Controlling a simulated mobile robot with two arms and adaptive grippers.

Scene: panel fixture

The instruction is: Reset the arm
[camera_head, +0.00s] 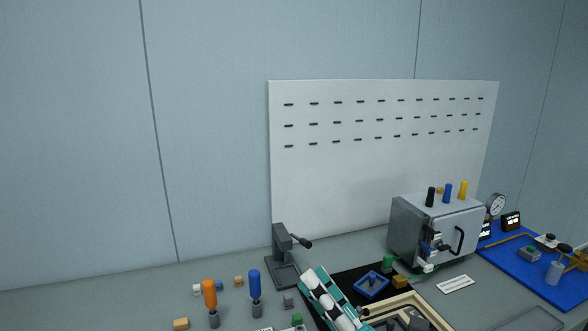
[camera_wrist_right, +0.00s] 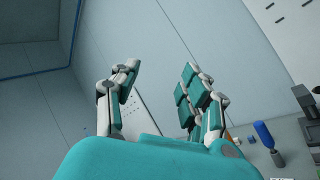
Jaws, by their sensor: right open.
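My right gripper (camera_head: 328,290) comes up from the bottom middle of the head view, with teal and white finger parts. In the right wrist view, my right gripper (camera_wrist_right: 162,85) has its two fingers spread well apart, with only wall and white board behind the gap. It is open and empty. My left gripper is not in view.
A grey press with a lever (camera_head: 285,258) stands left of my right gripper. Blue (camera_head: 255,284) and orange (camera_head: 209,294) handled tools stand upright nearby, with small blocks around. Right are a wooden tray (camera_head: 436,316), a grey box (camera_head: 405,230) and a blue mat (camera_head: 530,272).

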